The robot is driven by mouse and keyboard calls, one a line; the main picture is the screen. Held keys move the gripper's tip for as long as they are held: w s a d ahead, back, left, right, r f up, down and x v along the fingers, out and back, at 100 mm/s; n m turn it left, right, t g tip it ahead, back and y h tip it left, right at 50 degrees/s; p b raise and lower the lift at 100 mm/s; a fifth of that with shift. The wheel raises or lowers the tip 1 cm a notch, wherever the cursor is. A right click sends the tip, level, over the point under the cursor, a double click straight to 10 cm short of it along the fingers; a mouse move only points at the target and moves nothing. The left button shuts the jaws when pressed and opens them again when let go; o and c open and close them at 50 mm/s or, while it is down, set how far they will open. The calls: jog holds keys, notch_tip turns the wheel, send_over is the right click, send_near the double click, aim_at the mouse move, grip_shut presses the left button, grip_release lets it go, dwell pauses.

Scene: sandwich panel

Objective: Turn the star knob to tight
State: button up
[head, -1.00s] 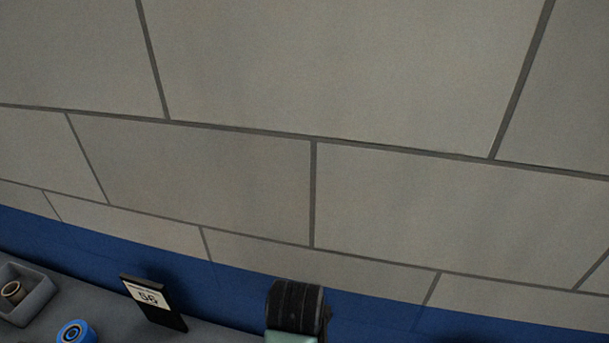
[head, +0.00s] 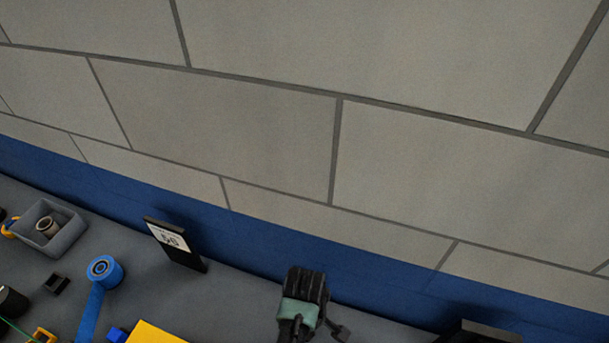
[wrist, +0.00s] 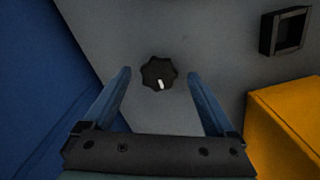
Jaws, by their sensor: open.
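The star knob (wrist: 158,73) shows in the wrist view as a small black lobed knob on a grey surface. A short white mark on it points down the picture, towards my gripper's palm. My gripper (wrist: 158,76) is open, with one blue finger left of the knob and one right. There is a clear gap on both sides, and I see no contact. How far the fingertips stand from the surface is hard to tell.
In the wrist view, a yellow block (wrist: 290,118) lies right and a dark square frame (wrist: 285,31) upper right.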

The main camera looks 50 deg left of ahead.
jog(key=shift+w+f, duration=0.1)
jog(key=shift+f, duration=0.15)
jog(key=c, duration=1.4)
jog(key=shift+o, duration=0.2)
